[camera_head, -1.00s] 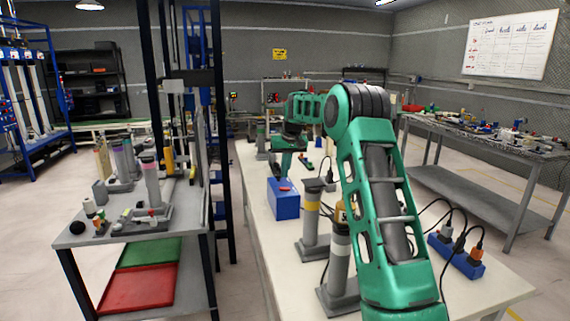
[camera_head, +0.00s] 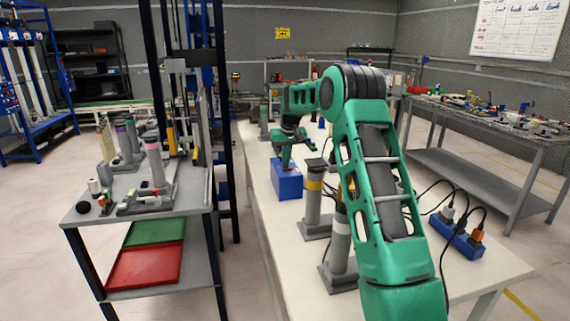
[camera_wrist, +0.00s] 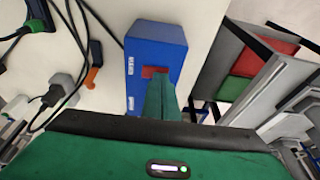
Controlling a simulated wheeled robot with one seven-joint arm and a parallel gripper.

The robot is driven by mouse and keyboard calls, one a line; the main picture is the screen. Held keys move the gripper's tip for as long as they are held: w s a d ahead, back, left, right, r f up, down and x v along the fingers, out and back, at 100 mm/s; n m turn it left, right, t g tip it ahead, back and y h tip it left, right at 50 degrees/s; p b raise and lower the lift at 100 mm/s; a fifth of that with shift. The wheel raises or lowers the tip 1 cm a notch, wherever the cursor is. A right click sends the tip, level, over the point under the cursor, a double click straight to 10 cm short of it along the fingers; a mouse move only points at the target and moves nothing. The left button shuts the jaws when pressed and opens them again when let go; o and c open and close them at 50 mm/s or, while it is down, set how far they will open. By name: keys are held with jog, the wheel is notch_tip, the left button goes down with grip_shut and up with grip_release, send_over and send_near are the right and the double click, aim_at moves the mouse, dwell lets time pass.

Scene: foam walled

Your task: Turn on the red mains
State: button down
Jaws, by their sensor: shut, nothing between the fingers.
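The red mains switch (camera_wrist: 153,72) is a small red rocker on a blue box (camera_wrist: 174,40) with white labels. The box (camera_head: 287,182) stands on the white workbench in the head view. My green gripper (camera_head: 285,165) points down at the top of the box, fingers shut and empty. In the wrist view its fingertips (camera_wrist: 158,82) overlap the lower part of the red switch, hiding some of it. I cannot tell whether they touch it, nor which way the rocker is set.
A blue socket strip (camera_head: 457,239) with plugs and black cables lies on the right of the white bench (camera_head: 262,170). Grey cylinders on stands (camera_head: 313,207) stand just in front of the box, near my arm. A grey side table (camera_head: 190,205) stands left.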

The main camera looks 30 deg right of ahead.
jog(key=shift+a+f, duration=0.25)
jog(key=shift+f, duration=0.05)
jog(key=shift+d+f, duration=0.1)
jog(key=shift+d, duration=0.05)
jog(key=shift+s, duration=0.1)
jog(key=shift+s+d, duration=0.3)
jog(key=shift+d, duration=0.65)
jog(key=shift+r, duration=0.25)
jog(key=w+a+v, duration=0.1)
jog(key=w+v, duration=0.1)
jog(key=v, duration=1.1)
jog(key=shift+a+r, duration=0.35)
jog(key=shift+r, duration=0.25)
